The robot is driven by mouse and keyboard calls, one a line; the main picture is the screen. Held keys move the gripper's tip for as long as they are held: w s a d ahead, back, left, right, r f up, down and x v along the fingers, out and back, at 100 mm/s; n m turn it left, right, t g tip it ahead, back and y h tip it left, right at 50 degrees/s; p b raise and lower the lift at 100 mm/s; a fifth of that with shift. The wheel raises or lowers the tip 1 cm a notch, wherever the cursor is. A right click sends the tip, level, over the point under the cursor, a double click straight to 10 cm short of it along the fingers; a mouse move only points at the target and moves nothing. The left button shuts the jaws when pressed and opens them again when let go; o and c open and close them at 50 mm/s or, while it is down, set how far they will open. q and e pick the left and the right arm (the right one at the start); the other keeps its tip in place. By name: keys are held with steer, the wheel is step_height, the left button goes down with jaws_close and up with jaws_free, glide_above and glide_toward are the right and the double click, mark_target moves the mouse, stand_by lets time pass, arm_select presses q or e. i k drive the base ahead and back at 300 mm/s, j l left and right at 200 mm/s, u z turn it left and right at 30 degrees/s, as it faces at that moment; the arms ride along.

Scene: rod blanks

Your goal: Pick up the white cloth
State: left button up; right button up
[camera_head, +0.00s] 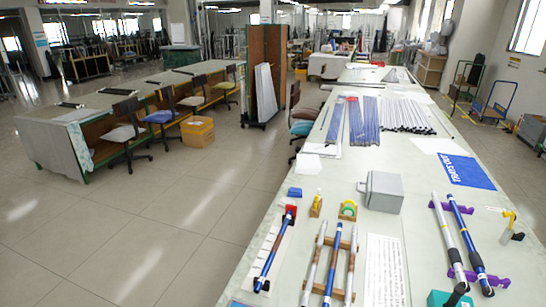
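No white thing is clearly recognisable as a cloth. A white piece (76,115) lies over the near end of the left workbench, and I cannot tell whether it is cloth or paper. Flat white sheets also lie on the right table, one at its left edge (309,163) and one right of the middle (440,146); they look like paper. Neither of my grippers shows in the head view.
The long pale table (400,225) fills the right side. It carries blue rods on stands (333,265), purple holders (481,278), a grey box (381,191) and a blue cloth-like sheet (466,171). Chairs (128,130) line the left workbench (40,145). The floor between is clear.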

mark_target(284, 200)
steer(key=i, duration=1.1)
steer(key=i+j+z, duration=0.1)
steer(key=i, duration=0.95)
steer(key=i+j, duration=0.1)
steer(key=i, duration=1)
steer(key=l+z, duration=0.05)
